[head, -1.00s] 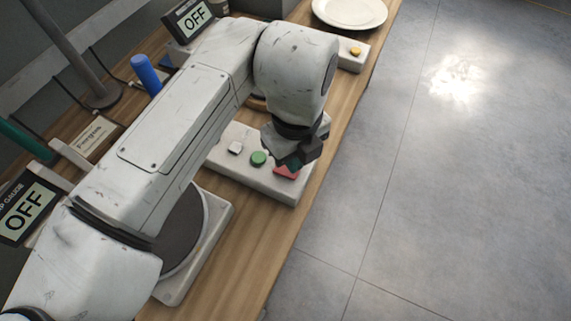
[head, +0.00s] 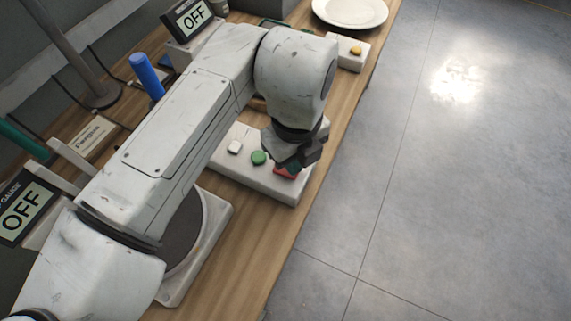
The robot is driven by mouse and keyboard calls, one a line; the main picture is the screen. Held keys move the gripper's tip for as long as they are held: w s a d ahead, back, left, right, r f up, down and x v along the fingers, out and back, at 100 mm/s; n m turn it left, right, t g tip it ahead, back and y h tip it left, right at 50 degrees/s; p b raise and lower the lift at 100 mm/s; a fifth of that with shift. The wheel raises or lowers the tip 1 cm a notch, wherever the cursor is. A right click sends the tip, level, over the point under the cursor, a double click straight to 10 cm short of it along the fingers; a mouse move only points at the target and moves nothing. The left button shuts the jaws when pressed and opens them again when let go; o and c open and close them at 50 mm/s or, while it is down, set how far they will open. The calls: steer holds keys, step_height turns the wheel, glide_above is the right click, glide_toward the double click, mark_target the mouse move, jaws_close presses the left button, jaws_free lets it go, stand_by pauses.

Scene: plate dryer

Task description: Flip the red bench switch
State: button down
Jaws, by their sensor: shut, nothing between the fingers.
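The red switch (head: 285,174) sits at the right end of a pale switch box (head: 245,178) on the wooden bench. My gripper (head: 292,165) is shut and empty, pointing down right at the red switch. It covers most of the switch, so I cannot tell whether the fingers touch it or which way the switch is set.
Two displays reading OFF stand at the back (head: 190,17) and left (head: 22,212). A blue cylinder (head: 146,75), a round dark plate on a pale base (head: 181,240), a white plate (head: 350,12) and a yellow button (head: 356,50) are around. The floor at right is clear.

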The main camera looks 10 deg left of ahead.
steer(key=shift+f, duration=0.4)
steer(key=shift+r, duration=0.1)
steer(key=shift+r+p, duration=2.7)
steer(key=shift+r, duration=0.75)
